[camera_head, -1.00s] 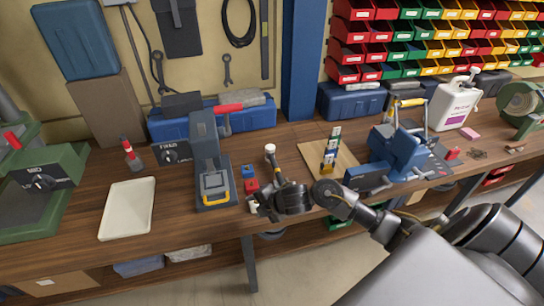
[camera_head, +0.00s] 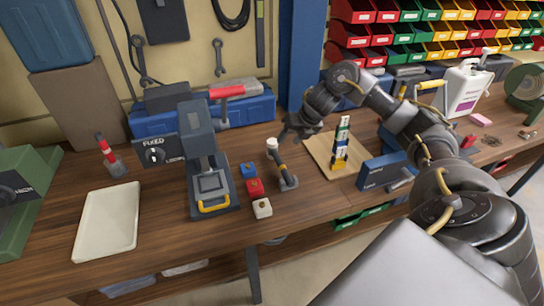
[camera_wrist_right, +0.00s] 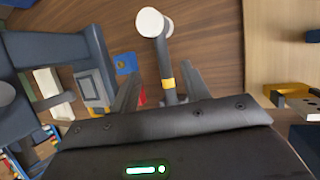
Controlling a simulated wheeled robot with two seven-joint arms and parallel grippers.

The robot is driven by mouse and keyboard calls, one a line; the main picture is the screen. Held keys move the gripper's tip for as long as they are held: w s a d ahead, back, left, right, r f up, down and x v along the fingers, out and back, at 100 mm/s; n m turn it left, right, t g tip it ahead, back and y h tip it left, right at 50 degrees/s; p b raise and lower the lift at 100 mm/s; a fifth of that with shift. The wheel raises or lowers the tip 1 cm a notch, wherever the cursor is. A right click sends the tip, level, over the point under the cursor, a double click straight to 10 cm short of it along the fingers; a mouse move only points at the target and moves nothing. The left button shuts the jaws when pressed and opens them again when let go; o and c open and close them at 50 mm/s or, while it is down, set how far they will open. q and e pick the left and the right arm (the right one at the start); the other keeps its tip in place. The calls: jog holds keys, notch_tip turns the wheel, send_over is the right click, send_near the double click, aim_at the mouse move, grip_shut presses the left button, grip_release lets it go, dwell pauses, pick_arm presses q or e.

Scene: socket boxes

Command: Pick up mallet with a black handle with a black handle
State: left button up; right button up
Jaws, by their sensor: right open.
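The mallet (camera_head: 282,166) has a pale round head and a dark handle with a yellow band. It stands tilted on the workbench, head end up, right of the small coloured blocks. My right gripper (camera_head: 290,131) is open and empty, just behind and above the mallet in the head view. In the right wrist view the mallet's head (camera_wrist_right: 154,22) lies beyond the fingertips. There its handle (camera_wrist_right: 165,62) runs down between the two open fingers of the gripper (camera_wrist_right: 160,84), and its lower end is hidden. My left gripper is not in view.
Blue, red and white blocks (camera_head: 254,187) sit left of the mallet. A grey-blue press (camera_head: 212,165) stands further left, beside a cream tray (camera_head: 106,222). A wooden board (camera_head: 322,160) with a stacked coloured piece (camera_head: 341,143) is to the right.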

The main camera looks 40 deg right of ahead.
aim_at(277, 154)
jog(key=x, duration=0.5)
jog(key=shift+s+d+f, duration=0.1)
jog(key=shift+d+f, duration=0.1)
jog(key=shift+d, duration=0.05)
jog(key=shift+a+f+p, duration=0.1)
jog(key=shift+p, duration=0.2)
jog(key=p+x, duration=0.1)
jog(key=x, duration=0.4)
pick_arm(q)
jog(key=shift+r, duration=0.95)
pick_arm(e)
jog(key=shift+c, duration=0.5)
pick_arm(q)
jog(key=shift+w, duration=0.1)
pick_arm(e)
grip_shut()
